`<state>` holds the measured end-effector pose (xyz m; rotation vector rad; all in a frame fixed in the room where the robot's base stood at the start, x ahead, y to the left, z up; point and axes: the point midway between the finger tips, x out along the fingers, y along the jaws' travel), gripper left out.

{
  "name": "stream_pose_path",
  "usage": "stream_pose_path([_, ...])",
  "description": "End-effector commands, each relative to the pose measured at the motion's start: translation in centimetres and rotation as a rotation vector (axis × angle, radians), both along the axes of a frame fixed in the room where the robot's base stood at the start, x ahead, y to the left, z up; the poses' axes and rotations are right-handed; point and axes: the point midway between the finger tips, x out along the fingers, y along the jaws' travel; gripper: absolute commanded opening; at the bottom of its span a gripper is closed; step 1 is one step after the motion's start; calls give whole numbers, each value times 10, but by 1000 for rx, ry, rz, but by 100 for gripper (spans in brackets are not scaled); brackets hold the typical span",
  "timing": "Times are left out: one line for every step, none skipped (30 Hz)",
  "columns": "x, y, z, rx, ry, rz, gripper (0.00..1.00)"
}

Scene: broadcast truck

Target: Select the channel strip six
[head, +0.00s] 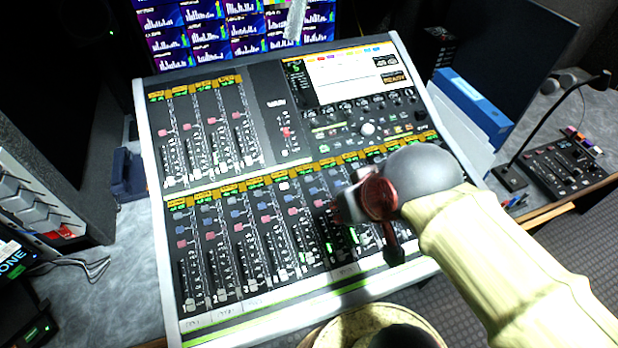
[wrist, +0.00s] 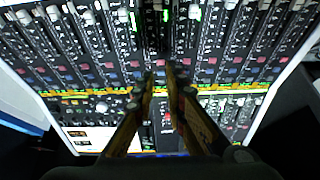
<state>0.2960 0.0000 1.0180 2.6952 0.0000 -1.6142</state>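The mixing console (head: 265,160) fills the middle of the head view. My gripper (head: 350,205) hangs over the middle of this bank, partly hidden by my own wrist. In the wrist view, my gripper (wrist: 160,72) has two fingers with a narrow empty gap between the tips, over the key rows. Contact with any key cannot be told.
Monitors (head: 235,25) stand behind the console. A blue binder (head: 472,105) and a small control panel with a gooseneck microphone (head: 565,160) are at the right. A grey device (head: 35,200) is at the left.

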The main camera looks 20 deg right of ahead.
Motion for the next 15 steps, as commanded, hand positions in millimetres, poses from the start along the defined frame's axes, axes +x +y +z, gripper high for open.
stream_pose_path([0, 0, 0, 0, 0, 0, 9])
stream_pose_path([0, 0, 0, 0, 0, 0, 7])
stream_pose_path([0, 0, 0, 0, 0, 0, 5])
stream_pose_path([0, 0, 0, 0, 0, 0, 3])
stream_pose_path([0, 0, 0, 0, 0, 0, 1])
stream_pose_path([0, 0, 0, 0, 0, 0, 0])
stream_pose_path([0, 0, 0, 0, 0, 0, 0])
stream_pose_path([0, 0, 0, 0, 0, 0, 0])
stream_pose_path([0, 0, 0, 0, 0, 0, 0])
stream_pose_path([0, 0, 0, 0, 0, 0, 0])
stream_pose_path([0, 0, 0, 0, 0, 0, 0])
stream_pose_path([0, 0, 0, 0, 0, 0, 0])
stream_pose_path([0, 0, 0, 0, 0, 0, 0])
stream_pose_path([0, 0, 0, 0, 0, 0, 0])
stream_pose_path([0, 0, 0, 0, 0, 0, 0])
